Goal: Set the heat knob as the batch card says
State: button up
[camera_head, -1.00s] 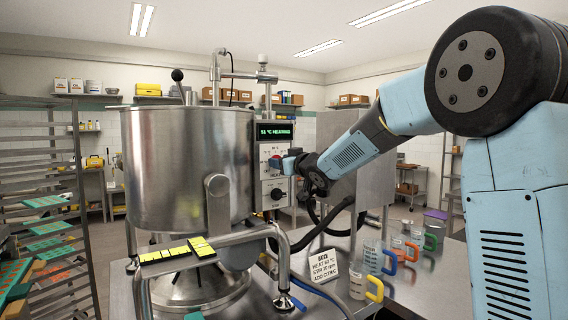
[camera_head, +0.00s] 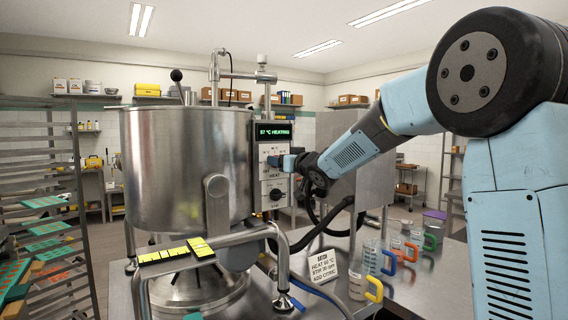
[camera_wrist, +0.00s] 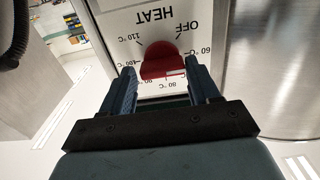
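The red heat knob (camera_wrist: 162,60) shows upside down in the wrist view, under the word HEAT. Its white mark faces lower right, towards the side of the 80 °C label. My gripper (camera_wrist: 160,66) is open, with one finger on each side of the knob. A thin gap shows at the left; the right finger is close to the knob, contact unclear. In the head view my gripper (camera_head: 278,161) covers the knob. The display (camera_head: 274,131) reads about 57 °C HEATING. The batch card (camera_head: 324,265) lists heat, stir and citric lines; its heat figure looks like 60 °C but is small.
A second, dark knob (camera_head: 276,194) sits below on the control panel. The steel kettle (camera_head: 180,165) stands left of the panel. Jugs with coloured handles (camera_head: 372,257) stand on the steel table right of the card. A black hose (camera_head: 325,226) hangs below my arm.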

jog(key=shift+o, duration=1.1)
jog(key=shift+a+f, duration=0.1)
jog(key=shift+s, duration=0.1)
jog(key=v, duration=1.3)
jog(key=shift+s+d, duration=0.25)
jog(key=shift+d, duration=0.05)
jog(key=shift+f, duration=0.1)
